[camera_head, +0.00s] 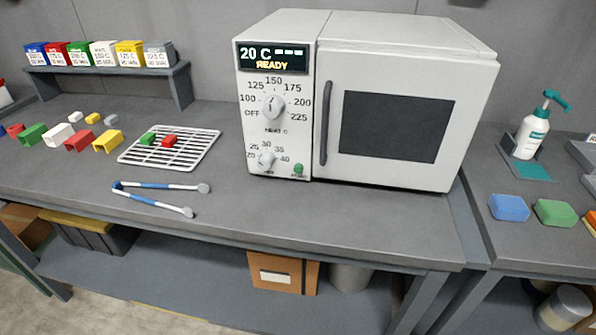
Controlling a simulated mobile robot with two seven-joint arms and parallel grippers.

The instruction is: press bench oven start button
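The white bench oven (405,100) stands on the grey bench (330,215) with its door shut. Its display (272,57) reads "20 C", dashes and "READY". The green start button (298,169) is at the lower right of the control panel, beside the small timer dial (266,160). The larger heat dial (273,106) sits above, with marks from OFF to 225; its exact setting is hard to read. Neither of my grippers is in view.
A wire rack (170,147) with a green and a red block, and blue-white tongs (160,187), lie left of the oven. Several coloured blocks lie further left. Bench in front of the oven is clear.

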